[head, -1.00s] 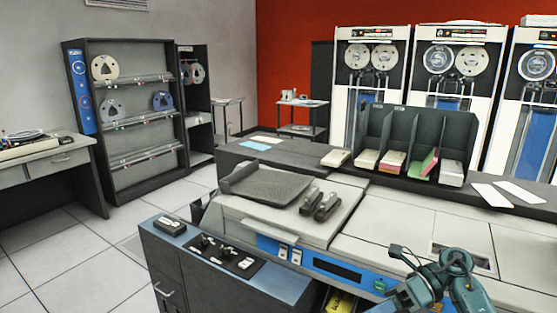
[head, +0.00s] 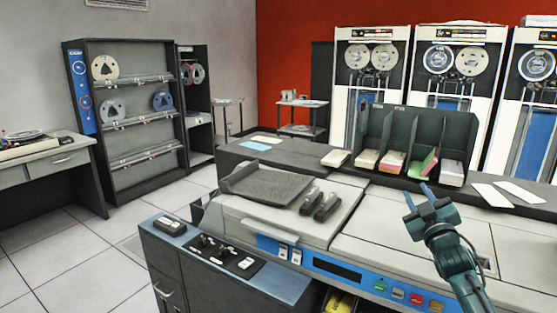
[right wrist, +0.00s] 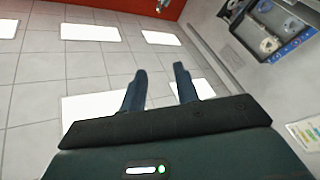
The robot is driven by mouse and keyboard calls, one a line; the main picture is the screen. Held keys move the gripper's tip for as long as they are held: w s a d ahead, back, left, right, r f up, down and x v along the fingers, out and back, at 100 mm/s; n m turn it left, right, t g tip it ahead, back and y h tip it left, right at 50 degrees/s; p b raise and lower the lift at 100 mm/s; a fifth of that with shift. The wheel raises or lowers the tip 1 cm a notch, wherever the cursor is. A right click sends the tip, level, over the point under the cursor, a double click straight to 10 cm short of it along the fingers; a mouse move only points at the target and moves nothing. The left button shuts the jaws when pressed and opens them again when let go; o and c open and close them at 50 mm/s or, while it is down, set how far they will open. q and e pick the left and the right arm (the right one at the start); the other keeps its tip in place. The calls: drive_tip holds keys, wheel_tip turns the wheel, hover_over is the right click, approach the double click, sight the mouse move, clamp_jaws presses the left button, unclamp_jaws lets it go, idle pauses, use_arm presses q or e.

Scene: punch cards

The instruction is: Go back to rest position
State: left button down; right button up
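My right gripper (head: 417,195) is raised above the right part of the grey punch-card machine (head: 375,230) in the head view. Its two blue fingers stand apart, with nothing between them. In the right wrist view the same fingers (right wrist: 161,88) are spread and empty, with floor tiles behind them. My left gripper is in neither view now.
A dark card rack (head: 418,128) with several card stacks stands at the back of the counter. A black tray (head: 268,184) lies on the machine. A low cabinet (head: 215,262) with switches stands in front. White tape drives (head: 455,75) line the red wall. Floor is free at left.

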drive_tip(key=s+a+f+m+g, duration=0.2)
drive_tip(key=s+f+g, duration=0.1)
drive_tip(key=f, duration=0.6)
drive_tip(key=s+a+f+m+g, duration=0.15)
drive_tip(key=s+f, duration=0.25)
drive_tip(key=f, duration=0.4)
drive_tip(key=s+a+f+g+y, duration=0.1)
drive_tip(key=s+a+f+g, duration=0.1)
drive_tip(key=s+a+f, duration=0.5)
drive_tip(key=s+a+f+g+y, duration=0.1)
drive_tip(key=s+a+f+g, duration=0.15)
drive_tip(key=s+f, duration=0.55)
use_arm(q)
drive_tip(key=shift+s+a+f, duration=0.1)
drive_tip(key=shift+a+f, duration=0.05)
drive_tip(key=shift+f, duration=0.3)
use_arm(e)
drive_tip(key=s+a+y, duration=0.1)
drive_tip(key=s+a, duration=0.2)
drive_tip(key=s, duration=0.5)
drive_tip(key=s+a+g, duration=0.1)
drive_tip(key=s+a, duration=0.2)
drive_tip(key=s, duration=0.6)
drive_tip(key=shift+a+f+y, duration=0.15)
drive_tip(key=shift+a+y, duration=0.15)
drive_tip(key=shift+y, duration=0.1)
drive_tip(key=shift+s, duration=0.1)
